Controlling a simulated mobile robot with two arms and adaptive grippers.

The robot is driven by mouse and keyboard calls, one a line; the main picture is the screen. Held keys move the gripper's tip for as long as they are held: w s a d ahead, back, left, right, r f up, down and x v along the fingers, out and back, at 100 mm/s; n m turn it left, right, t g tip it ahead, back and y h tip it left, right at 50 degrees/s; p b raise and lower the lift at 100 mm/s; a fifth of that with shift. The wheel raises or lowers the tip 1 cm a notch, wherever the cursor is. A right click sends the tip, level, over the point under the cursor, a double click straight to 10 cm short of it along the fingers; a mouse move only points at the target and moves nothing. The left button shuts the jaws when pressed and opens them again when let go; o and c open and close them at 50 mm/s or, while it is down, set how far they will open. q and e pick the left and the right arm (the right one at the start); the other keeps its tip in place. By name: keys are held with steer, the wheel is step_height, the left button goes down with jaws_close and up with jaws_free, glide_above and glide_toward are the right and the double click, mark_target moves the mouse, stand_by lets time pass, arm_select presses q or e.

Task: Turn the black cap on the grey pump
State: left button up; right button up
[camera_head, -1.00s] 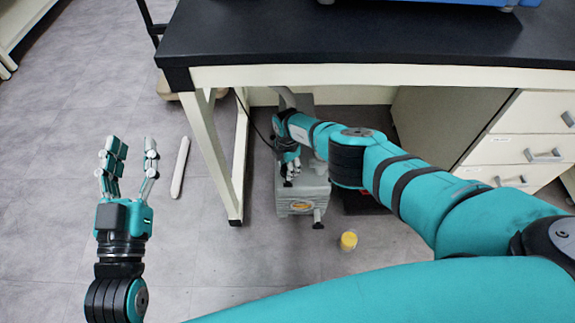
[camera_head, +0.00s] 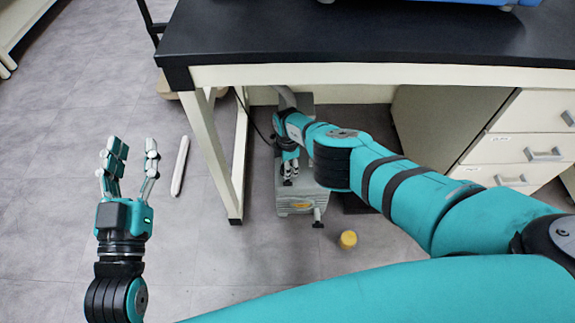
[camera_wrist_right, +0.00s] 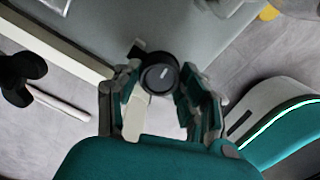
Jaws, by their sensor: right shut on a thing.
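The grey pump (camera_head: 297,196) stands on the floor under the bench. In the right wrist view its grey top (camera_wrist_right: 190,25) fills the upper middle, and the round black cap (camera_wrist_right: 159,74) sits between the fingers of my right gripper (camera_wrist_right: 160,95). The right gripper is shut on the cap. In the head view the right gripper (camera_head: 289,170) reaches down onto the pump top, and the cap is hidden there. My left gripper (camera_head: 129,165) is open and empty over the floor at the left, well away from the pump.
A black-topped bench (camera_head: 360,40) with a white leg (camera_head: 218,150) stands over the pump. A drawer cabinet (camera_head: 525,140) is at the right. A yellow-capped item (camera_head: 347,240) and a white bar (camera_head: 181,165) lie on the floor. The floor at the left is open.

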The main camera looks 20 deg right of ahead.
steer(key=shift+m, duration=0.3)
stand_by(0.5)
steer(key=o, duration=1.2)
